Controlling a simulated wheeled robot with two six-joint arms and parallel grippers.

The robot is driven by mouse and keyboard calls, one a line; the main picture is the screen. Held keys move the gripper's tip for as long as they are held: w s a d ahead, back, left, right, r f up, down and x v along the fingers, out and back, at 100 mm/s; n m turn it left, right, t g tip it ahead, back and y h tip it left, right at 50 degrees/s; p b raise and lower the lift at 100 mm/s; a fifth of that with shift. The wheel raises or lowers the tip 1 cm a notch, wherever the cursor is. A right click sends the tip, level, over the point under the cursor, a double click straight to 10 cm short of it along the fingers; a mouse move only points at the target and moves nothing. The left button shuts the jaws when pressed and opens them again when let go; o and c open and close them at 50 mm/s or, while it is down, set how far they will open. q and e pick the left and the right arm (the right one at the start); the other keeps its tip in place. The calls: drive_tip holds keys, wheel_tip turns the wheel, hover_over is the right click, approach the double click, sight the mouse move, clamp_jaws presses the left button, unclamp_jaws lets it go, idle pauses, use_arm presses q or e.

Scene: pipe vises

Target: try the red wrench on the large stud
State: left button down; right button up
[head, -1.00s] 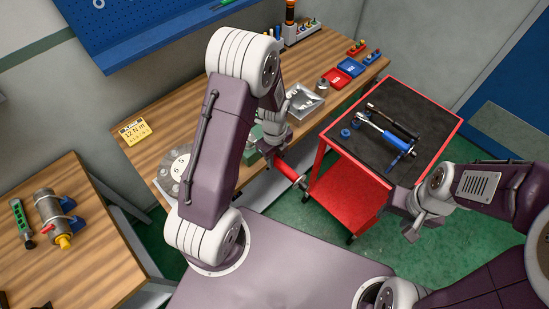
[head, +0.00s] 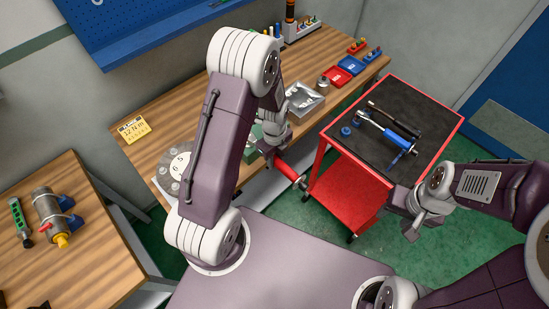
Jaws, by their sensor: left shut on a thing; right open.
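The red wrench (head: 287,170) is in my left gripper (head: 273,150), which is shut on it near the front edge of the wooden workbench. The wrench's red handle points toward the cart, and its far end is hidden behind my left arm. A round grey plate with several studs (head: 180,161) sits at the bench's front edge, partly hidden by my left arm. I cannot tell which stud is the large one, or whether the wrench touches any. My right gripper (head: 418,226) is open and empty over the green floor, in front of the cart.
A red cart (head: 322,160) with a black top carries a blue-handled torque wrench (head: 385,131), a dark bar and blue sockets. A metal tray (head: 304,101) and a yellow "12 N·m" display (head: 133,129) are on the bench. A side table (head: 90,255) stands at left.

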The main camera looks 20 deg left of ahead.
use_arm(q)
drive_tip(key=shift+s+f, duration=0.1)
drive_tip(key=shift+s, duration=0.2)
idle(0.6)
drive_tip(key=shift+s+a+m, duration=0.15)
drive_tip(key=shift+m, duration=0.15)
drive_tip(key=shift+s+a+m, duration=0.55)
drive_tip(key=shift+s+m, duration=0.35)
idle(0.9)
drive_tip(key=shift+w+d, duration=0.1)
drive_tip(key=shift+w+d+n+p, duration=0.3)
drive_tip(key=shift+w+n+p, duration=0.1)
drive_tip(key=shift+w+n, duration=0.2)
drive_tip(key=shift+w+d+n, duration=0.2)
drive_tip(key=shift+w+n, duration=0.1)
drive_tip(key=shift+w, duration=0.05)
